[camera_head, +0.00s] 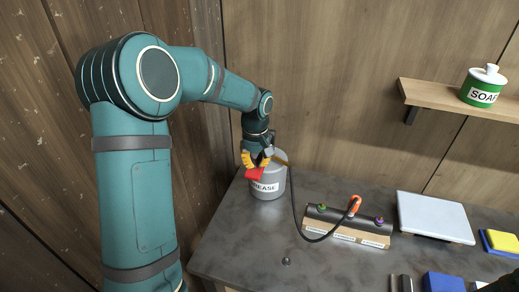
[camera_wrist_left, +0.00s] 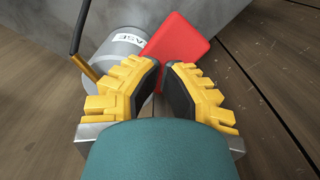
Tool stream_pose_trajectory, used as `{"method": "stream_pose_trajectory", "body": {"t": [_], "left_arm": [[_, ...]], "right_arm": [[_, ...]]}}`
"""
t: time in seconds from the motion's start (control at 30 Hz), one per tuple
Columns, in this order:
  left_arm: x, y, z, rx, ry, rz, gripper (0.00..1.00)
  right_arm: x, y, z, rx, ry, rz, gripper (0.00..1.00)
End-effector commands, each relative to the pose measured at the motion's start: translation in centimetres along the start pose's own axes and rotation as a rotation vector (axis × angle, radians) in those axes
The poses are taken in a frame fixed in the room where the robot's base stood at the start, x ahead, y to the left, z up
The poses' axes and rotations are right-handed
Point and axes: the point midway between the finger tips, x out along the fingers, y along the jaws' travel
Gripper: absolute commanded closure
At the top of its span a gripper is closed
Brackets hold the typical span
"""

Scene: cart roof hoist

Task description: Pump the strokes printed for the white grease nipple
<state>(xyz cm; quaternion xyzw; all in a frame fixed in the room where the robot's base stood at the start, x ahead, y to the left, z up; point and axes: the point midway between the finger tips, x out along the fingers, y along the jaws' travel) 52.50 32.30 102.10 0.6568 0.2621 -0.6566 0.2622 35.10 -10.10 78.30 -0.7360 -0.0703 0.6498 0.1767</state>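A grey grease pump (camera_head: 268,184) labelled GREASE stands at the table's back left, with a red lever pad (camera_head: 255,174). My left gripper (camera_head: 256,160) is at this pad; in the left wrist view its fingertips (camera_wrist_left: 164,68) overlap the red pad (camera_wrist_left: 184,48), with a narrow gap between them. I cannot tell whether they grip it. A black hose (camera_head: 296,205) runs to an orange coupler (camera_head: 355,204) at the middle of a dark bar (camera_head: 335,214). A green nipple (camera_head: 322,207) and a purple nipple (camera_head: 379,220) flank it. No white nipple shows. Labels (camera_head: 344,237) below are too small to read.
A white board (camera_head: 434,216) lies right of the bar. Blue and yellow blocks (camera_head: 503,241) are at the right edge. A small knob (camera_head: 286,261) is on the tabletop; the table's front left is mostly clear.

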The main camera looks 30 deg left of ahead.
Motion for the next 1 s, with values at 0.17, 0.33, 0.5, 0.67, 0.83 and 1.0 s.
{"method": "stream_pose_trajectory", "body": {"t": [0.17, 0.33, 0.5, 0.67, 0.83, 1.0], "left_arm": [[0.7, 0.0, 0.0, 0.000, -0.001, -0.001, 1.00], [0.2, 0.0, 0.0, 0.000, 0.000, -0.001, 1.00], [-1.6, 0.0, 0.0, 0.000, 0.001, 0.000, 1.00], [-3.6, 0.1, 0.1, 0.001, 0.000, 0.000, 1.00], [-5.5, 0.1, 0.1, 0.001, -0.001, 0.000, 1.00], [-7.5, 0.1, 0.1, 0.000, 0.000, 0.000, 1.00]], "right_arm": [[0.4, 0.1, 0.2, -0.001, -0.004, -0.001, 0.53], [0.1, 0.0, 0.2, 0.000, -0.006, 0.000, 0.53], [-1.2, -0.4, -0.2, 0.003, 0.002, 0.002, 0.53], [-2.6, -1.0, -1.0, 0.008, 0.019, 0.003, 0.53], [-4.0, -1.5, -1.6, 0.011, 0.033, 0.004, 0.53], [-5.5, -2.0, -2.1, 0.013, 0.043, 0.003, 0.53]]}}
